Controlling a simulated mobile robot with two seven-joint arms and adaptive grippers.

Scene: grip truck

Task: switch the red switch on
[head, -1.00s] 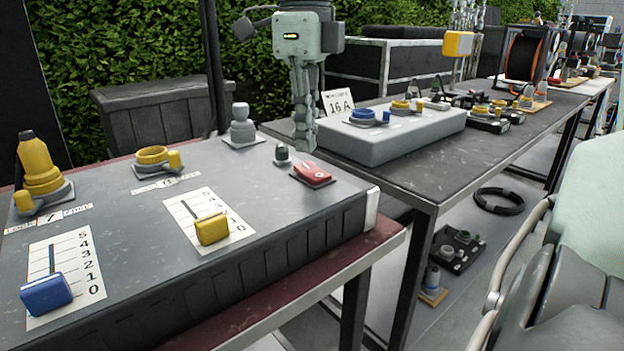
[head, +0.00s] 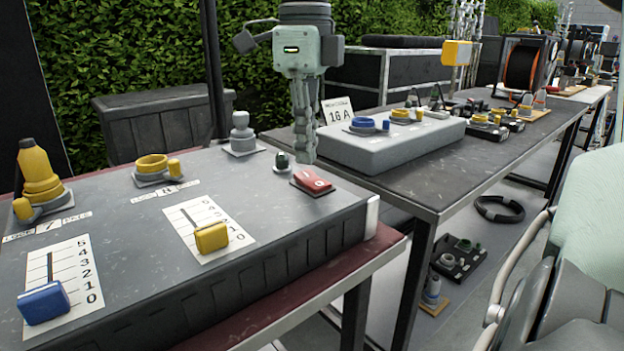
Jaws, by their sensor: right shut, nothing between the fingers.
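The red switch (head: 314,181) is a small red rocker with white marks on a grey base, near the back right corner of the grey console (head: 300,228). My right gripper (head: 305,160) points down, shut and empty, its fingertips just above and behind the switch in the picture. I cannot tell whether they touch it. A small dark green lamp (head: 282,161) sits left of the switch and does not look lit. My left gripper is not in view.
The console also bears a grey knob (head: 241,138), yellow connectors (head: 40,172), a yellow slider (head: 211,236) and a blue slider (head: 43,302). A light grey box (head: 392,145) with blue and yellow sockets stands on the table behind, right of my gripper.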

